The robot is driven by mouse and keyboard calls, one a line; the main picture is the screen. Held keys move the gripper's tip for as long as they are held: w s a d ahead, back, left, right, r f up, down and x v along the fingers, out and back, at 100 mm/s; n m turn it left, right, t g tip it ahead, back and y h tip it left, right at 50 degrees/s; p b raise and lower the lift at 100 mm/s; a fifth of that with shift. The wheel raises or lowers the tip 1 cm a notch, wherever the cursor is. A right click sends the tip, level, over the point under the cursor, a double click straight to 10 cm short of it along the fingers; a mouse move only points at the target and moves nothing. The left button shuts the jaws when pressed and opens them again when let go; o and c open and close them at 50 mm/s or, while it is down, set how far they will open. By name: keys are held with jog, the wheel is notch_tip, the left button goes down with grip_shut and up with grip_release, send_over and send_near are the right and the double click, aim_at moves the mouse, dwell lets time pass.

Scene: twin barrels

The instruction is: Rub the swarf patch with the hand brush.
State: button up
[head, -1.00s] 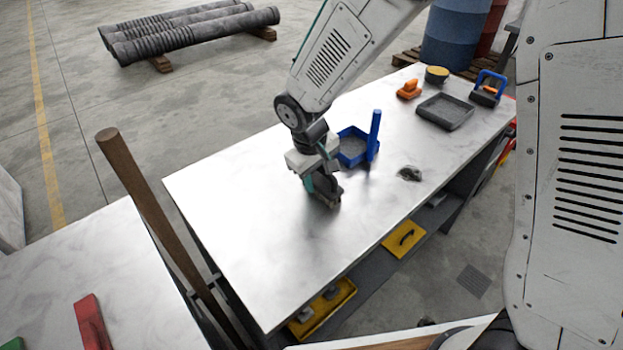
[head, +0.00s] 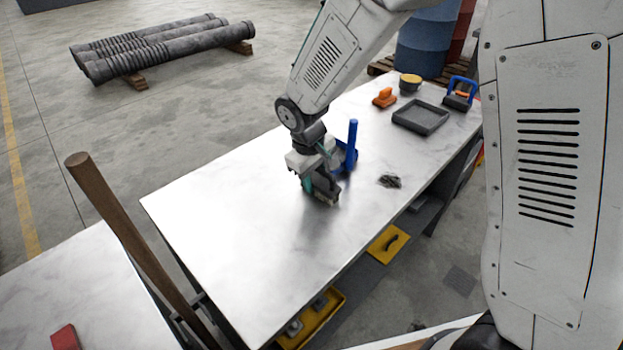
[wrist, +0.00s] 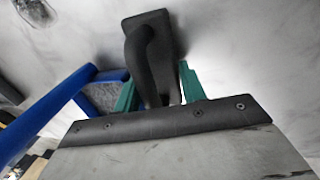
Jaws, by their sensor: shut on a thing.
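My gripper (head: 318,183) is shut on the dark hand brush (head: 329,195). It holds it low over the metal bench top, and I cannot tell if the bristles touch. In the wrist view the teal fingers (wrist: 158,88) are on either side of the brush's dark curved handle (wrist: 145,60). The swarf patch (head: 389,181) is a small dark heap on the bench, to the right of the brush and apart from it. It also shows at the top left of the wrist view (wrist: 35,11).
A blue dustpan with an upright handle (head: 352,142) stands just behind my gripper, partly hidden. The bench's near left is clear.

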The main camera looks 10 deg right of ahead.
jog(key=shift+w+d, duration=0.75)
jog(key=shift+d, duration=0.35)
jog(key=shift+w+a, duration=0.4)
jog(key=shift+w, duration=0.15)
jog(key=shift+s+a+f, duration=0.1)
jog(key=shift+s+a, duration=0.45)
jog(key=shift+a, duration=0.25)
jog(key=shift+s+a, duration=0.55)
jog(key=shift+a, duration=0.2)
jog(key=shift+s+a+r, duration=0.1)
jog(key=shift+s+a, duration=0.5)
jog(key=shift+a, duration=0.3)
jog(key=shift+s+a+r, duration=0.1)
jog(key=shift+s+a, duration=0.5)
jog(key=shift+a, duration=0.35)
jog(key=shift+s+a, duration=0.6)
jog(key=shift+a, duration=0.3)
jog(key=shift+s+a+f, duration=0.1)
jog(key=shift+s+a, duration=0.4)
jog(key=shift+a, duration=0.2)
jog(key=shift+s+a+f, duration=0.1)
jog(key=shift+s+a, duration=0.35)
jog(key=shift+a, duration=0.25)
jog(key=shift+r, duration=0.1)
jog(key=shift+r, duration=3)
